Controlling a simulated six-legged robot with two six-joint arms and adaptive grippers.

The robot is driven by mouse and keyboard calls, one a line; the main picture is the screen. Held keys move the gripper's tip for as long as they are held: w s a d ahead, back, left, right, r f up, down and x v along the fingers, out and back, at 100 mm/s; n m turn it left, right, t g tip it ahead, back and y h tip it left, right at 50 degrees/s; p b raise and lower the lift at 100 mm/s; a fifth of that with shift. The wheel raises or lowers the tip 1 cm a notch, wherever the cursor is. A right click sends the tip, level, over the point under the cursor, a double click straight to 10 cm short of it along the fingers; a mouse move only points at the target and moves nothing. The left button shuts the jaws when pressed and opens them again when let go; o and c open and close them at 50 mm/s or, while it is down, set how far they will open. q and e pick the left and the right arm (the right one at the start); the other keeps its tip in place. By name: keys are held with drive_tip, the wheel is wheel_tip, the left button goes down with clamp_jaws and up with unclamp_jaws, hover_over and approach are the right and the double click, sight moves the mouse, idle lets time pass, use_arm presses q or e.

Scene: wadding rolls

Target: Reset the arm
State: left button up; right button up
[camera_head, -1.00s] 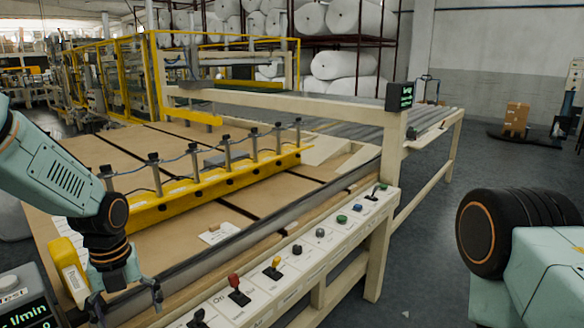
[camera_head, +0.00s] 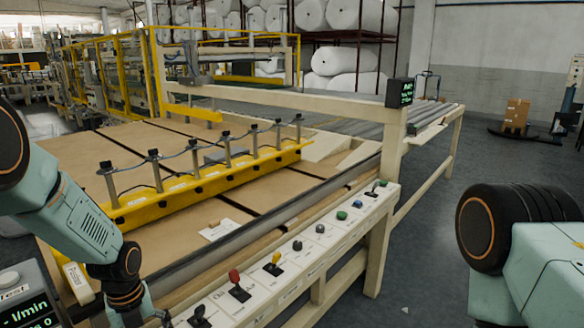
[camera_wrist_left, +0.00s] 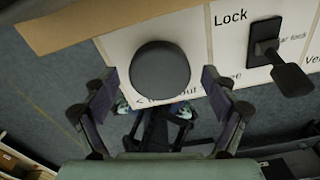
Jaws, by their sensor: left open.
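My left arm comes in from the left in the head view. Its gripper (camera_head: 140,318) is low at the bottom edge, partly cut off by the frame. In the left wrist view the gripper (camera_wrist_left: 158,88) is open, with its two fingers apart and nothing held between them. A round black knob (camera_wrist_left: 160,68) shows between the fingers; I cannot tell whether they touch it. My right arm's links show at the right of the head view, but its gripper is out of frame.
A white control panel (camera_head: 262,284) with red, yellow and other coloured controls runs along the machine's front. A black lever (camera_wrist_left: 280,55) stands beside the "Lock" label. A yellow bar (camera_head: 200,187) lies over the brown table. Open floor (camera_head: 470,160) is at the right.

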use_arm(q)
drive_tip(key=n+p, duration=0.1)
drive_tip(key=n, duration=0.4)
drive_tip(key=shift+n, duration=0.4)
drive_tip(key=n, duration=0.4)
drive_tip(key=shift+r+n+p, duration=0.1)
drive_tip(key=shift+n+p, duration=0.3)
drive_tip(key=n+p, duration=0.1)
drive_tip(key=n, duration=0.3)
drive_tip(key=shift+n, duration=0.4)
drive_tip(key=n+p, duration=0.1)
drive_tip(key=n, duration=0.4)
drive_tip(key=shift+r+p, duration=0.15)
drive_tip(key=shift+p, duration=0.15)
